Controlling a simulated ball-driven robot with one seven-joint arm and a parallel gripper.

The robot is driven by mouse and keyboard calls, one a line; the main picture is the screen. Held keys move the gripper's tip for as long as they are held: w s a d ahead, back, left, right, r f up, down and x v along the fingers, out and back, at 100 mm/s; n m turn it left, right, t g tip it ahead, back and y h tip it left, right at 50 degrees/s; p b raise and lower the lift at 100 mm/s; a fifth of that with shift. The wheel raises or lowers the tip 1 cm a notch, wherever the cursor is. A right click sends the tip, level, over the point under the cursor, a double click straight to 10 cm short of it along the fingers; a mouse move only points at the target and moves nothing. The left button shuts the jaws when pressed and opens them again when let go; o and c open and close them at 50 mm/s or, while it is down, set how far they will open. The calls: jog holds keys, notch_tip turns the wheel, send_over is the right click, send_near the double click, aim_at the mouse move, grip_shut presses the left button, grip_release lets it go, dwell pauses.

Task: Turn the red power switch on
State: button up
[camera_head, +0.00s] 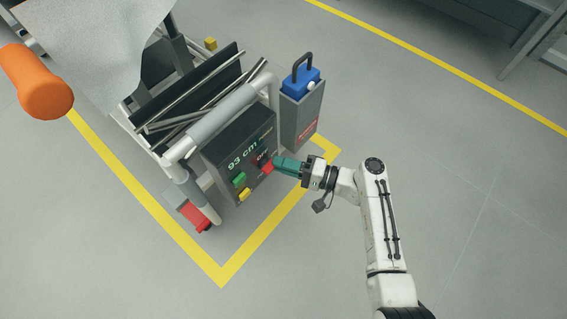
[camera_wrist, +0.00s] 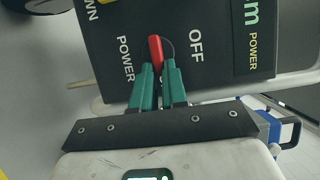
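The red power switch (camera_wrist: 156,50) is a narrow red handle on the dark control panel (camera_wrist: 105,40). In the wrist view it points up the picture, between the words POWER on its left and OFF on its right. My gripper (camera_wrist: 157,66) has green fingers, one on each side of the lower end of the handle, with no clear gap between them and it. In the head view my gripper (camera_head: 276,162) reaches the panel's right side from the right. It partly hides the red switch (camera_head: 264,165) there.
The panel also has a green button (camera_head: 239,179), a yellow button (camera_head: 245,195) and a "93 cm" display (camera_head: 242,157). A blue-topped grey box (camera_head: 302,105) stands close behind my gripper. An orange rounded thing (camera_head: 38,85) is at far left. The floor on the right is clear.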

jog(key=o, duration=0.5)
jog(key=shift+c, duration=0.2)
jog(key=p+v, duration=0.2)
jog(key=v, duration=0.9)
jog(key=shift+a+f, duration=0.1)
jog(key=s+d+f+n+g+h, duration=0.2)
jog(key=s+d+f+h, duration=0.15)
jog(key=s, duration=0.35)
jog(key=s+d+f+n+g+h, duration=0.1)
jog(key=s+d+f+g+h, duration=0.15)
jog(key=s+h, duration=0.4)
jog(key=s+d+r+h+p, duration=0.1)
jog(key=s+d+r+h, duration=0.7)
jog(key=s+d+r, duration=0.3)
notch_tip(320, 180, up, 31)
jog(key=s+d+p, duration=0.1)
jog(key=p, duration=3.1)
jog(key=shift+d+t, duration=0.2)
jog(key=shift+t, duration=0.25)
